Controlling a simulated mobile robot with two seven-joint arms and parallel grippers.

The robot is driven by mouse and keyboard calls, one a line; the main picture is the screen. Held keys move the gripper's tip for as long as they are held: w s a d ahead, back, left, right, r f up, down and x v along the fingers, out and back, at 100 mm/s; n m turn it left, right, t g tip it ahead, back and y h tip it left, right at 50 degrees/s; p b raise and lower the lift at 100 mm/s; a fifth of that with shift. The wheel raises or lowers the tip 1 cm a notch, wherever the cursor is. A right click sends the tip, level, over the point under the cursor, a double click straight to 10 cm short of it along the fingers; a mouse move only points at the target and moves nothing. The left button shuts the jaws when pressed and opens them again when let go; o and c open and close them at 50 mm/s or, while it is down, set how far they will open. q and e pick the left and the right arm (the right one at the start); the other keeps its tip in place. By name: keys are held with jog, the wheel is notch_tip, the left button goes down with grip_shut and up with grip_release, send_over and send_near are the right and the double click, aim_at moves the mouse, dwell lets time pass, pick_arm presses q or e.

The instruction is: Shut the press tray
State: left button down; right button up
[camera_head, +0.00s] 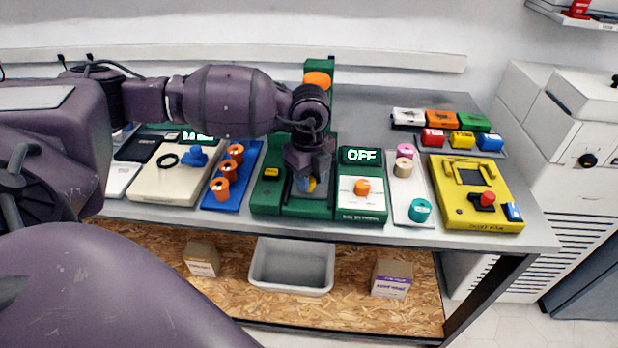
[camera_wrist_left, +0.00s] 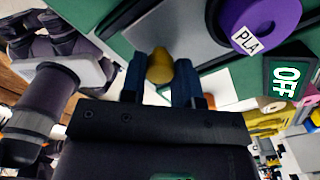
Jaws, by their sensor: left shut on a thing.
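The green machine (camera_head: 268,192), taken as the press, stands mid-table with a tall back post and an orange top (camera_head: 317,79). My left gripper (camera_head: 308,184) reaches down over its front middle and hides most of the tray area. The gripper also shows in the left wrist view (camera_wrist_left: 160,75), its two blue fingers shut on a yellow knob (camera_wrist_left: 160,64). A little of the knob shows in the head view (camera_head: 311,184). How far the tray stands out cannot be told. My right gripper is not in view.
A lit OFF display (camera_head: 361,156) stands right of the gripper, above an orange knob (camera_head: 362,188). A blue rack (camera_head: 245,178) with orange spools is to the left. A yellow device (camera_head: 475,205) is at right. A purple PLA spool (camera_wrist_left: 265,20) shows in the wrist view.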

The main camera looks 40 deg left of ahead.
pick_arm(q)
jog(key=shift+w+a, duration=0.4)
jog(key=shift+w, duration=0.25)
jog(key=shift+w+a, duration=0.35)
jog(key=shift+w, duration=0.25)
jog(key=c, duration=0.8)
grip_release()
jog(key=shift+c, duration=0.2)
